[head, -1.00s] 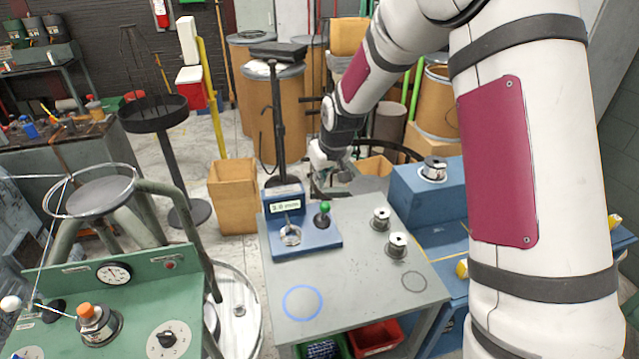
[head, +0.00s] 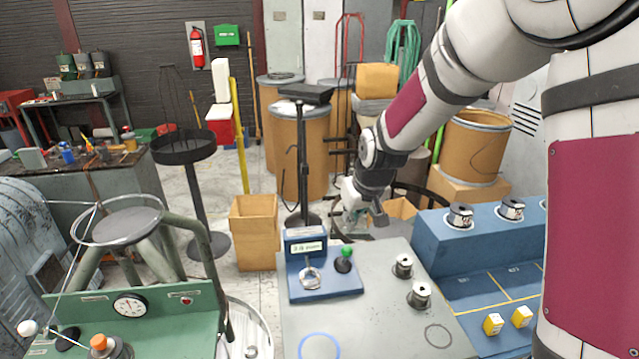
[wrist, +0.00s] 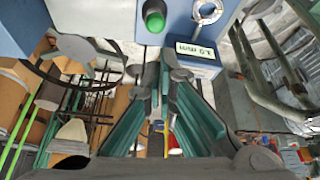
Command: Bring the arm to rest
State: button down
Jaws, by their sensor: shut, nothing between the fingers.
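My arm reaches in from the right in the head view. My gripper (head: 354,222) is above the far edge of the grey table (head: 375,290), behind the blue gauge block (head: 318,283). It is shut and holds nothing. In the wrist view its two green-sided fingers (wrist: 163,72) come together at the tips. The gauge block's green-topped knob (wrist: 154,18) and metal ring (wrist: 208,12) show beyond the tips, apart from them.
Two metal spools (head: 403,266) stand on the table. A blue bench (head: 440,250) with more spools and yellow blocks (head: 493,324) is at right. A green machine panel (head: 175,315) is at front left. A cardboard box (head: 254,235) and drums stand behind.

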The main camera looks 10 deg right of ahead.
jog(key=s+r, duration=1.3)
jog(key=s, duration=0.2)
jog(key=s+r+m, duration=0.2)
jog(key=s+r, duration=0.1)
jog(key=s, duration=1.3)
jog(key=shift+s+d+r+t+h, duration=0.15)
jog(key=shift+d+t+h, duration=0.15)
jog(key=shift+d, duration=0.05)
